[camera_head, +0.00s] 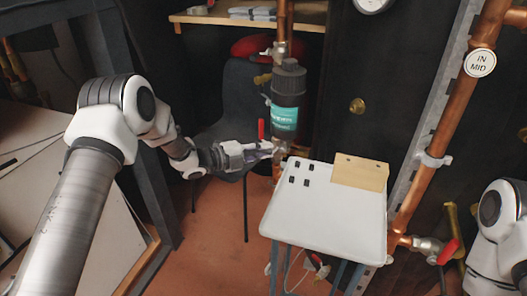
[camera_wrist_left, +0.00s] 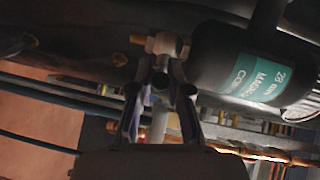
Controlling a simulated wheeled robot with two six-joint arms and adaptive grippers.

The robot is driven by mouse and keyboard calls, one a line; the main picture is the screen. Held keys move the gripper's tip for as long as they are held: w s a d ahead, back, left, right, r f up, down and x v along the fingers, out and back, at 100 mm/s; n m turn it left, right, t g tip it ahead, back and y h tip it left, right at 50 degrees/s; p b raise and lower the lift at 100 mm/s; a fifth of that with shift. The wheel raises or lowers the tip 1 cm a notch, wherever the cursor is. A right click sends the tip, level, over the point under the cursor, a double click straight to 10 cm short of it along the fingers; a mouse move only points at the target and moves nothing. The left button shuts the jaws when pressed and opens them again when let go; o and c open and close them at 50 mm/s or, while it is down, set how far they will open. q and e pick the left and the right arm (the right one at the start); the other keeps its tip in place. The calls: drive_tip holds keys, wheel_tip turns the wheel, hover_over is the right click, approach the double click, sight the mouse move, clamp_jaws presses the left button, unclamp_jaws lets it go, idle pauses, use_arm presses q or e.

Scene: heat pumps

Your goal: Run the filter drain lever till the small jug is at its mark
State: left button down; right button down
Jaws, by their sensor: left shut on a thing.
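In the left wrist view the fingers (camera_wrist_left: 160,98) close just below a brass fitting (camera_wrist_left: 163,45). I cannot make out the small jug. My right gripper is out of view.
A white table (camera_head: 318,222) with small black pieces and a tan board (camera_head: 360,172) stands close to the right of the gripper. A dark chair (camera_head: 224,105) is behind my left arm. Copper pipe with a red-handled valve (camera_head: 447,252) runs at the right.

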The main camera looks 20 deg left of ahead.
use_arm(q)
drive_tip(key=f+n+t+h+b, duration=0.1)
drive_tip(key=n+b, duration=0.1)
drive_tip(key=b, duration=0.1)
drive_tip(key=f+n+t+h+b, duration=0.1)
drive_tip(key=n+t+b, duration=0.1)
drive_tip(key=b, duration=0.1)
drive_tip(key=shift+d+f+n+h+b, duration=0.3)
drive_tip(key=shift+d+f+h+b, duration=0.05)
drive_tip(key=shift+d+h+b, duration=0.05)
idle(0.4)
drive_tip(key=c, duration=1.1)
unclamp_jaws()
drive_tip(key=v, duration=1.2)
drive_tip(key=shift+s+d+f, duration=0.1)
